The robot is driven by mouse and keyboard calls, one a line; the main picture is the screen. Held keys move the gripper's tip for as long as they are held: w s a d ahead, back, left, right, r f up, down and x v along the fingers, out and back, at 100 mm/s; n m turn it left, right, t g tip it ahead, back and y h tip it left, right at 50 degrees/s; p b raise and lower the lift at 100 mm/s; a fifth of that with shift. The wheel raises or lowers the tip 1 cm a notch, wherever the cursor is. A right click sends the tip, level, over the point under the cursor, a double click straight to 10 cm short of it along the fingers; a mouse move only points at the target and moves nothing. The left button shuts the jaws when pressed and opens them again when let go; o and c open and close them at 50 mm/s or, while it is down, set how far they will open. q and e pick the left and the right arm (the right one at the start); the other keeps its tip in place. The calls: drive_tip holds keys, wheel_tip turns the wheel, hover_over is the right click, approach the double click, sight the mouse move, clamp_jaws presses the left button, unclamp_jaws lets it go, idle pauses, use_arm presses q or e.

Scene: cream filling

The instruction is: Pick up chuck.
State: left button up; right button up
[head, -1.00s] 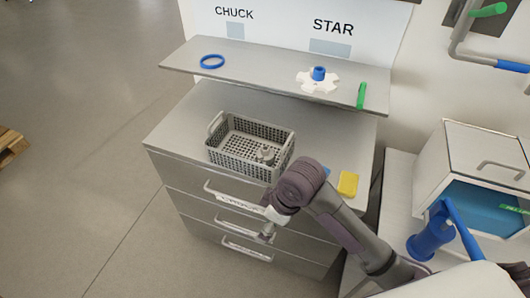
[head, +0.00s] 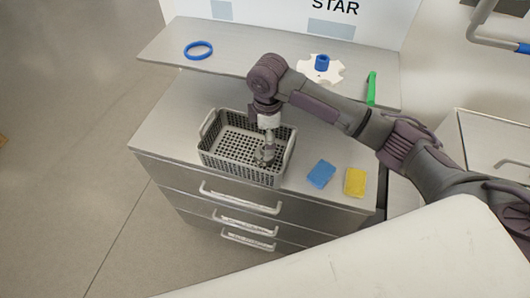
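The chuck (head: 263,157) is a small grey metal piece in the right part of a grey mesh basket (head: 208,159) on the cabinet top. My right gripper (head: 268,149) points down into the basket, right at the chuck. Its fingers are small and blend with the grey metal, so I cannot tell whether they are open or shut, or whether they touch the chuck. My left gripper is not in view.
A blue sponge (head: 321,174) and a yellow sponge (head: 355,182) lie right of the basket. The shelf (head: 225,63) behind holds a blue ring (head: 199,50), a white star-shaped piece (head: 329,75) with a blue knob (head: 322,63), and a green item (head: 371,87). Drawer handles (head: 241,198) protrude in front.

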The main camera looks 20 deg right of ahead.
drive_tip(key=shift+w+f, duration=0.2)
drive_tip(key=shift+f, duration=0.35)
drive_tip(key=shift+w+f, duration=0.2)
drive_tip(key=shift+f, duration=0.35)
drive_tip(key=shift+s+a+f+p, duration=0.1)
drive_tip(key=shift+a+f+p, duration=0.05)
drive_tip(key=shift+f+p, duration=0.4)
drive_tip(key=shift+s+a+f+p, duration=0.1)
drive_tip(key=shift+f+p, duration=0.2)
drive_tip(key=shift+f, duration=0.35)
wheel_tip(320, 180, down, 3)
drive_tip(key=shift+w+r, duration=0.1)
drive_tip(key=c, duration=1.2)
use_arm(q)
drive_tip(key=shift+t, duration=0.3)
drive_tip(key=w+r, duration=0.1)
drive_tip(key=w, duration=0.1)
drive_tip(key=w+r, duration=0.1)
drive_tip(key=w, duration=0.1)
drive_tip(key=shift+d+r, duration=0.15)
use_arm(e)
clamp_jaws()
